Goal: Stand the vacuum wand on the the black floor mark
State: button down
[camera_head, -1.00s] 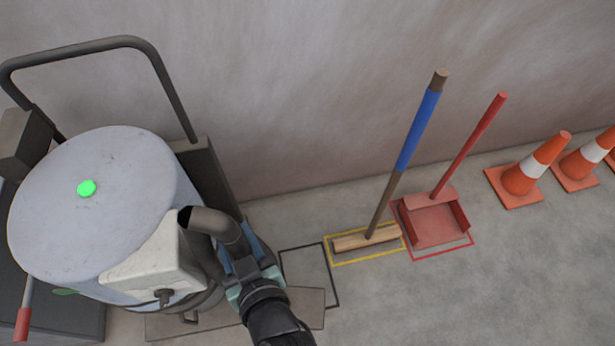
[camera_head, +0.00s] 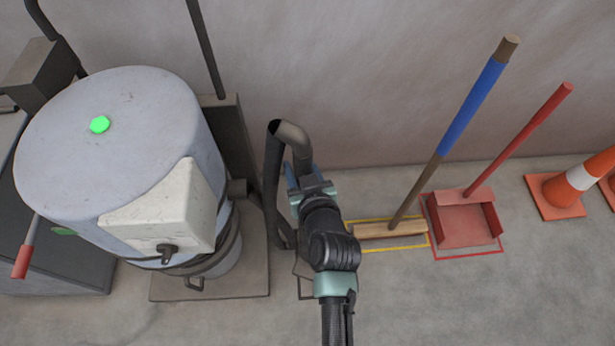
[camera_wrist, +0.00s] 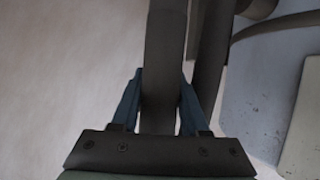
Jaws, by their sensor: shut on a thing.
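The vacuum wand (camera_head: 290,131) is a dark pipe with a bent top. My gripper (camera_head: 303,176) is shut on it just below the bend. In the wrist view the wand (camera_wrist: 164,45) runs between the two blue fingers of my gripper (camera_wrist: 163,95). A dark hose (camera_head: 271,185) hangs down from the bend on its left. The wand's lower end is hidden behind my arm, so I cannot tell whether it touches the floor. The black floor mark (camera_head: 299,287) is a thin outline, mostly covered by my arm; only bits of its left side show.
The grey vacuum drum (camera_head: 110,180) stands on a base plate (camera_head: 258,275) at left. A broom (camera_head: 440,150) stands in a yellow outline, a red dustpan (camera_head: 465,226) in a red one. Orange cones (camera_head: 556,195) stand at far right. The wall is close behind; the front floor is clear.

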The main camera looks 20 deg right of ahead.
jog(key=shift+f+b, duration=0.85)
jog(key=shift+f, duration=1.5)
jog(key=shift+f, duration=0.2)
jog(key=shift+c, duration=2.1)
grip_release()
